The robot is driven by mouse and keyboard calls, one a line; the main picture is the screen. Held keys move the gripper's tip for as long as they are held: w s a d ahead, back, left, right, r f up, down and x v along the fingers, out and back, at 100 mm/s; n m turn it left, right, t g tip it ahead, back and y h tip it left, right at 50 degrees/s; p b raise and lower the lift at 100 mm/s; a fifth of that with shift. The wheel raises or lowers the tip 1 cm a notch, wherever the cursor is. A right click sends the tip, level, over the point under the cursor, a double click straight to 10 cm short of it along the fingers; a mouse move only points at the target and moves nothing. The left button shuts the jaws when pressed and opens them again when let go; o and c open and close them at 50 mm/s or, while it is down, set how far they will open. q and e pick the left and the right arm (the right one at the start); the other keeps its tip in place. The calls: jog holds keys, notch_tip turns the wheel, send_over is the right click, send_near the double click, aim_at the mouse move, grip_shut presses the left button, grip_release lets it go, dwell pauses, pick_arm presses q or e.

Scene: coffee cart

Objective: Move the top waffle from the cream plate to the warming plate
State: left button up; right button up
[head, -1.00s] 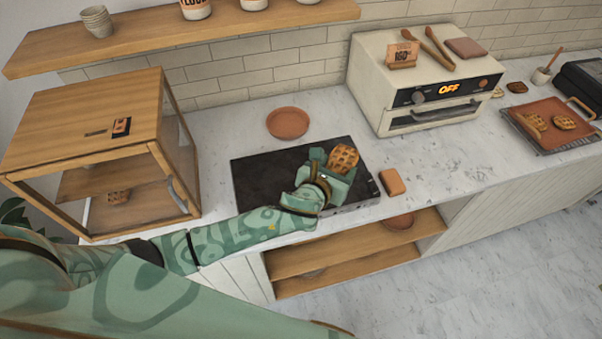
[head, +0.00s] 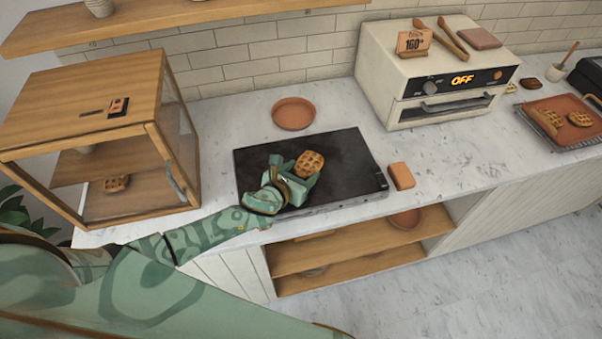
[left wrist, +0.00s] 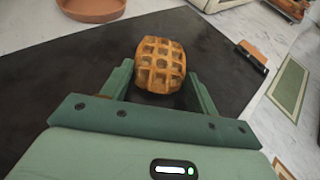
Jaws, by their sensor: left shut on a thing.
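A golden square waffle with a grid top (head: 309,163) is between the fingers of my left gripper (head: 297,172), which is shut on it. The waffle also shows in the left wrist view (left wrist: 160,64), sticking out past the fingertips. It is over the middle of the black flat warming plate (head: 345,155). I cannot tell whether its underside touches the surface. No cream plate can be made out in these views. My right gripper is not in view.
A terracotta dish (head: 293,113) stands behind the warming plate, and a brown block (head: 401,176) lies to its right. A glass-fronted wooden cabinet (head: 90,120) is at left. A cream oven (head: 430,80) stands behind right. A tray with waffles (head: 555,118) is at far right.

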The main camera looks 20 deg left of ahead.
pick_arm(q)
jog(key=o, duration=0.5)
jog(key=shift+f, duration=0.1)
jog(key=o, duration=0.5)
jog(key=shift+c, duration=0.2)
jog(key=shift+r, duration=0.3)
jog(key=p+v, duration=0.2)
jog(key=v, duration=1)
jog(key=shift+f, duration=0.1)
